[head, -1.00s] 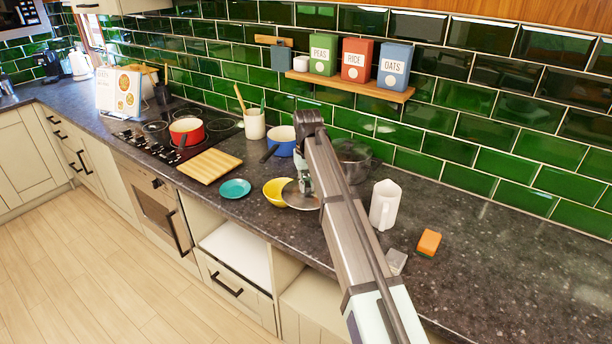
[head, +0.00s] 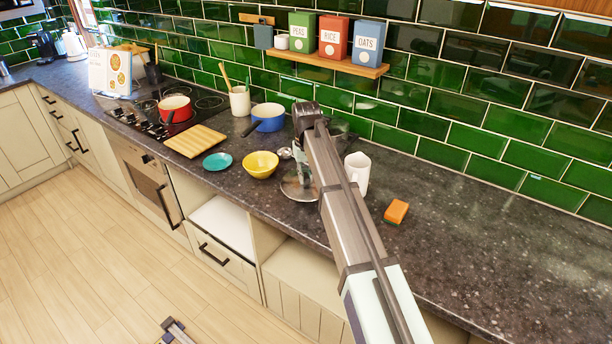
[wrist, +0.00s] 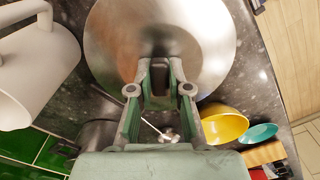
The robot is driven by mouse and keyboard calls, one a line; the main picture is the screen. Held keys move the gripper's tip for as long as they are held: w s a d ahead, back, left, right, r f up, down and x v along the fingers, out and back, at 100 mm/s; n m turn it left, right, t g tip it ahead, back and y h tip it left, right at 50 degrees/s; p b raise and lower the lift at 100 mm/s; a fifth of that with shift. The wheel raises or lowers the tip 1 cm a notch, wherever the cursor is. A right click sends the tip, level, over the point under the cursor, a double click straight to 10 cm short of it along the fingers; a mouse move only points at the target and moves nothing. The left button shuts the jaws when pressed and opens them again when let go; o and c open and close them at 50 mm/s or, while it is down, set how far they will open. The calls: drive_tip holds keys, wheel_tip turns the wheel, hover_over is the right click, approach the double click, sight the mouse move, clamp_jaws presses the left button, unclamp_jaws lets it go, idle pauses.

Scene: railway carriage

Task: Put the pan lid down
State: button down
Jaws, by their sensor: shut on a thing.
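The pan lid (head: 294,189) is a round silvery metal disc. It is at the front part of the counter, right of the yellow bowl, partly hidden by my arm. In the wrist view the lid (wrist: 205,35) fills the top middle. My gripper (wrist: 161,76) is shut on the lid's dark knob, between its two green fingers. In the head view my gripper (head: 302,172) is mostly hidden by my arm. The lid looks low over the dark counter (head: 460,240); I cannot tell whether it touches.
The yellow bowl (head: 261,165) and teal dish (head: 217,162) are left of the lid. A white jug (head: 357,172) stands to its right, an orange sponge (head: 396,211) farther right. A blue pan (head: 268,117) stands behind. The counter at right is largely clear.

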drive_tip(key=shift+r, duration=0.1)
drive_tip(key=shift+f+b, duration=0.85)
drive_tip(key=shift+f, duration=2.5)
drive_tip(key=shift+f, duration=0.2)
drive_tip(key=c, duration=1)
unclamp_jaws()
drive_tip(key=c, duration=0.4)
drive_tip(key=shift+r, duration=0.15)
